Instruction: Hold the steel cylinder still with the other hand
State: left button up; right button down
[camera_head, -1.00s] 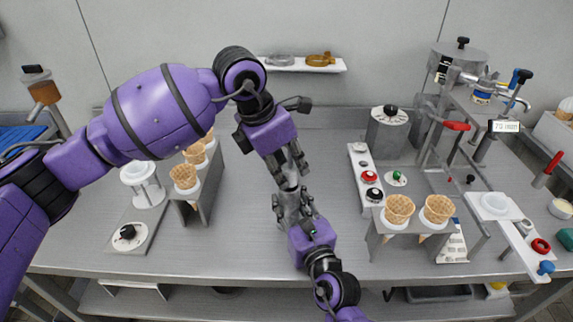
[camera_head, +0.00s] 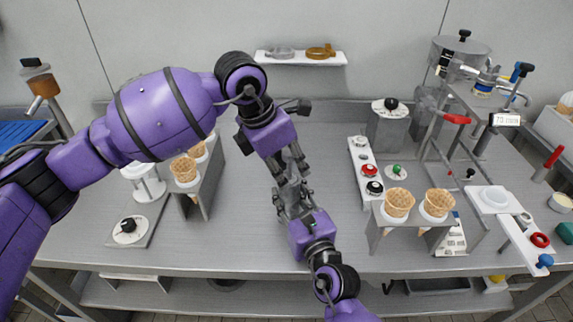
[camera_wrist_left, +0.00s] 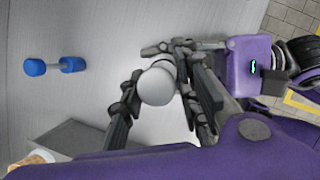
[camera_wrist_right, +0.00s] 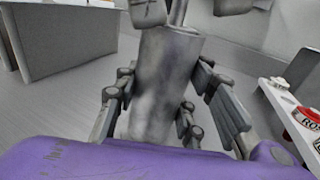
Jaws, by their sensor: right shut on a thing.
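The steel cylinder (camera_wrist_right: 165,85) is a plain grey can, upright between the fingers of my right gripper in the right wrist view. My right gripper (camera_head: 290,193) is shut on it from below in the head view. My left gripper (camera_head: 287,165) reaches down from above, its fingertips at the cylinder's upper end. In the left wrist view the cylinder's round end (camera_wrist_left: 158,87) lies between dark fingers. The fingers of both hands overlap there, so I cannot tell whether the left ones press on it. Most of the cylinder is hidden in the head view.
A rack with waffle cones (camera_head: 185,170) stands left of the grippers, and another cone rack (camera_head: 398,203) stands right. A panel with red and dark buttons (camera_head: 367,170) is at the right.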

pick_arm(q)
jog(key=shift+o, duration=0.9)
jog(key=v, duration=1.2)
pick_arm(e)
jog(key=c, duration=0.7)
grip_release()
jog(key=shift+o, duration=0.2)
jog(key=o, duration=0.5)
